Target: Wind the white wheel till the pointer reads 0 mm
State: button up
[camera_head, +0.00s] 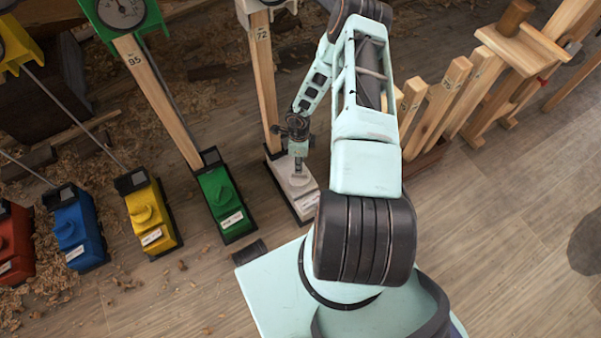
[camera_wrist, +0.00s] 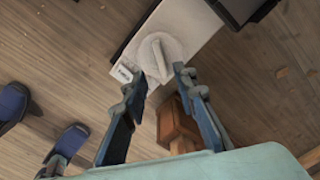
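The white wheel unit (camera_head: 306,202) is a low white box on the floor at the foot of a wooden post marked 72. Its round white wheel with a raised bar grip (camera_wrist: 158,58) shows in the wrist view. My gripper (camera_wrist: 159,78) is open and empty, its two fingers spread to either side of the line of the bar, with the tips just short of the wheel. In the head view my gripper (camera_head: 298,172) hangs over the white unit and hides part of the wheel. The gauge above the white post is cut off at the top edge, so its pointer cannot be read.
A green unit (camera_head: 222,203) stands left of the white one, then yellow (camera_head: 150,215), blue (camera_head: 75,225) and red (camera_head: 12,240) units. Wooden posts (camera_head: 440,100) stand at the right. Shavings litter the floor at left; the floor at lower right is mostly clear.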

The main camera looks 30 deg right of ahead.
aim_at(300, 177)
notch_tip(300, 177, down, 8)
jog(key=shift+r+b, duration=0.2)
jog(key=shift+b, duration=1)
jog(key=shift+c, duration=0.4)
grip_shut()
